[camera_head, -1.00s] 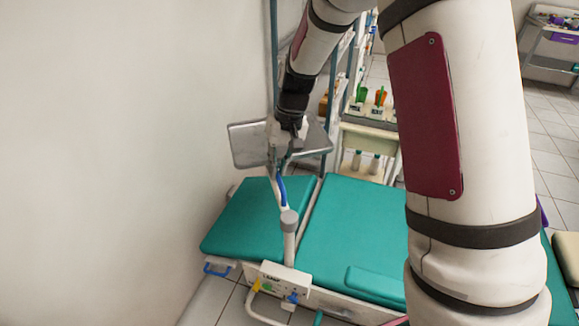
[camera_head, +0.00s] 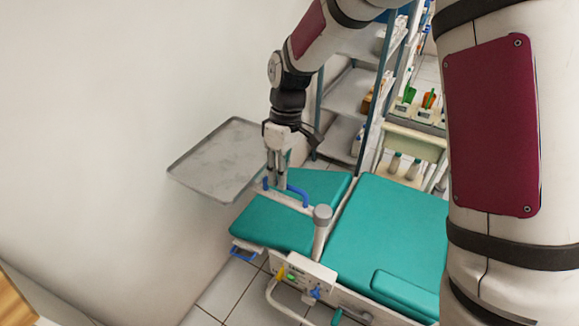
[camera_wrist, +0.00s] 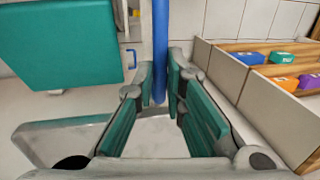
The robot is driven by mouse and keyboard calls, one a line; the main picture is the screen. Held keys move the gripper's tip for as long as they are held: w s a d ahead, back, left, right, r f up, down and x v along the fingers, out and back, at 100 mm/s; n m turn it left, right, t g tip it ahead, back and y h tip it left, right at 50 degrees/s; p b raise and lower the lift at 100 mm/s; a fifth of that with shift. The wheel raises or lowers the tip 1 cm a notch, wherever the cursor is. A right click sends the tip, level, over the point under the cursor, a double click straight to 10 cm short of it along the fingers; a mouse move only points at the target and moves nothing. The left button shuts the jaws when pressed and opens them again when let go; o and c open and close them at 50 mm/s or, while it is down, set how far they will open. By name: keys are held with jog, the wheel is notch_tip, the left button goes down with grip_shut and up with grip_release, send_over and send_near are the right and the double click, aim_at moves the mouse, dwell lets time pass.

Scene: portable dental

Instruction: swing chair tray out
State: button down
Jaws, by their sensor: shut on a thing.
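The chair tray (camera_head: 222,160) is a flat grey metal plate with a raised rim, out to the left of the teal chair (camera_head: 395,225) near the wall. A blue bar (camera_head: 297,194) runs from the grey post (camera_head: 320,225) at the chair's side to my gripper (camera_head: 276,182). In the wrist view the blue bar (camera_wrist: 160,45) passes between the fingers of my gripper (camera_wrist: 160,92), which is shut on it. Part of the tray (camera_wrist: 62,140) shows at lower left there. The fingers hide part of the tray and the joint between tray and bar.
The wall is close behind the tray. A metal shelf rack (camera_head: 350,95) and a cart with bottles (camera_head: 415,145) stand behind the chair. A control panel (camera_head: 298,272) is on the chair's near side. A wooden compartment unit (camera_wrist: 265,85) with coloured boxes is at right in the wrist view.

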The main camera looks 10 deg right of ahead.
jog(key=s+n+h+p, duration=0.2)
jog(key=s+n+p, duration=0.3)
jog(key=s+n, duration=0.8)
jog(key=shift+a+n, duration=0.35)
jog(key=shift+n, duration=0.25)
jog(key=shift+s, duration=0.15)
jog(key=c, duration=1.7)
grip_release()
jog(key=shift+d, duration=0.1)
jog(key=shift+o, duration=0.2)
jog(key=shift+r, duration=0.1)
notch_tip(320, 180, up, 12)
jog(key=w+a, duration=0.1)
jog(key=w, duration=0.1)
jog(key=shift+a+f, duration=0.2)
jog(key=shift+a, duration=0.05)
